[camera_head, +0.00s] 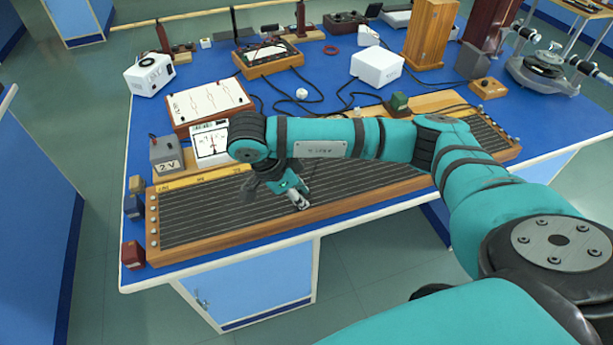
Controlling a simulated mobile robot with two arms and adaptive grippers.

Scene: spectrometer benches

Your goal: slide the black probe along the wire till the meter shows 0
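The wire board (220,215), a long wooden frame with several parallel wires and a yellow scale strip, lies along the table's front edge. The meter (211,143), a white-faced box with a needle, stands behind its left part. The needle looks near upright, but the reading is too small to make out. My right arm reaches in from the right across the board. My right gripper (299,198) points down over the wires near the board's middle. Its fingertips are too small to tell open from shut. I cannot make out the black probe; the gripper or arm may hide it. My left gripper is out of view.
A grey 2 V cell (166,154) stands left of the meter. A white circuit panel (208,102), a white box (377,67) and a green-topped block (398,103) stand behind the board. Black leads cross the blue table. A dark red block (132,255) sits at the front left corner.

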